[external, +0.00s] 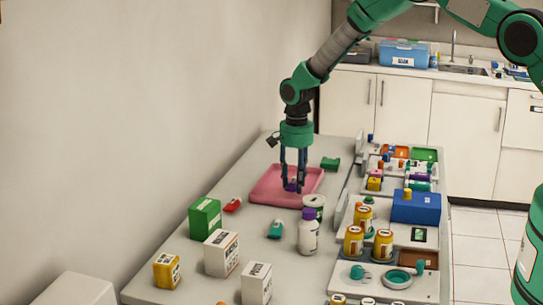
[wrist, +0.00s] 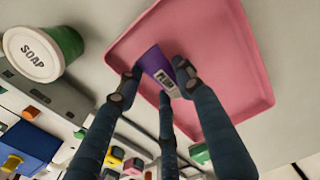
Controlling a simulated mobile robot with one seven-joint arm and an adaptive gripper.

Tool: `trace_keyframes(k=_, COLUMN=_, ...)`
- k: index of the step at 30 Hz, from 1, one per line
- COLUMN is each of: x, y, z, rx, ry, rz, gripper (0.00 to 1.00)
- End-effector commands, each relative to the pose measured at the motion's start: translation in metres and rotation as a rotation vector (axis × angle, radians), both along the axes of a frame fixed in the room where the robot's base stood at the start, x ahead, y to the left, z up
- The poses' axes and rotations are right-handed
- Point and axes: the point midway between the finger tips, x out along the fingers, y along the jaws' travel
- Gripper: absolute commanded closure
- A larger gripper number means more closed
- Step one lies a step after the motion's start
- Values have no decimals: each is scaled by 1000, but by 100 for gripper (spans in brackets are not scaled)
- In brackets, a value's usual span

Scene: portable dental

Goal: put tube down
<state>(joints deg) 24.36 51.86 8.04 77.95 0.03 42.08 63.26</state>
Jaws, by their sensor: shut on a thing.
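A purple tube (wrist: 158,66) with a white label is held between the fingers of my gripper (wrist: 160,80). In the external view the tube (external: 291,186) shows as a small purple patch at the fingertips. My gripper (external: 291,182) points down over the pink tray (external: 268,198), shut on the tube. The tray also fills the upper right of the wrist view (wrist: 235,60). The tube is over the tray; I cannot tell whether it touches the tray floor.
A soap tub (wrist: 40,52) stands close beside the tray; it shows in the external view too (external: 314,203). A white bottle with a purple cap (external: 308,235) is in front. Several boxes stand at the table's front. Dental units with jars and a blue box (external: 416,208) line the right.

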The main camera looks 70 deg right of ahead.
Motion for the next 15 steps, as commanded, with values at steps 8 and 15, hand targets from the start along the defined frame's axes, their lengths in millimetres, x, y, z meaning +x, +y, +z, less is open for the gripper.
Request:
trace_keyframes(k=8, x=0, y=0, z=-24, rx=0, ry=0, rz=0, gripper=87)
trace_keyframes(k=15, x=0, y=0, z=-24, rx=0, ry=0, rz=0, gripper=87)
